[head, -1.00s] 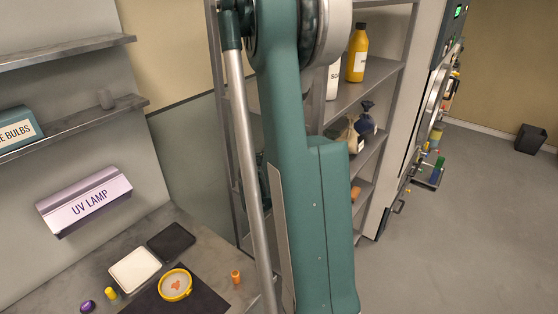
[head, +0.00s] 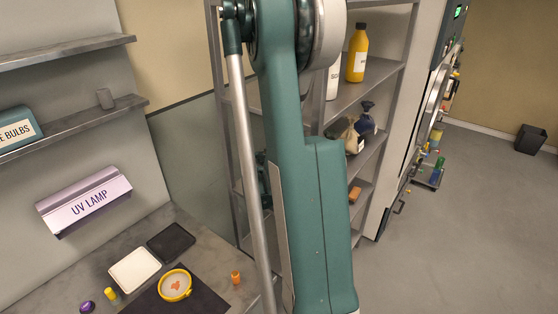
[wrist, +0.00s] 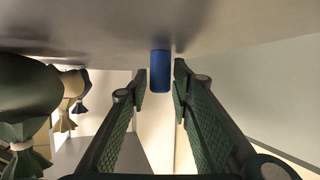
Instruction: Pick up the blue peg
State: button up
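The blue peg (wrist: 160,71) shows in the wrist view at the upper middle, its end against a grey shelf surface (wrist: 105,22). My gripper (wrist: 160,77) has its two green ribbed fingers on either side of the peg. A narrow gap shows between the peg and each finger, so the gripper looks open around it and not closed on it. In the head view my gripper is hidden, and I cannot make out the peg on the shelves there.
Tied sacks (wrist: 70,90) hang upside down in the wrist view, left of my fingers. In the head view the rack (head: 378,85) holds a yellow bottle (head: 357,52), sacks and an orange block (head: 355,194). A bench with a yellow dish (head: 174,285) is at lower left.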

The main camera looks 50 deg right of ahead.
jog(key=c, duration=0.5)
jog(key=shift+r, duration=0.15)
jog(key=shift+r+p, duration=0.65)
jog(key=shift+r, duration=4.2)
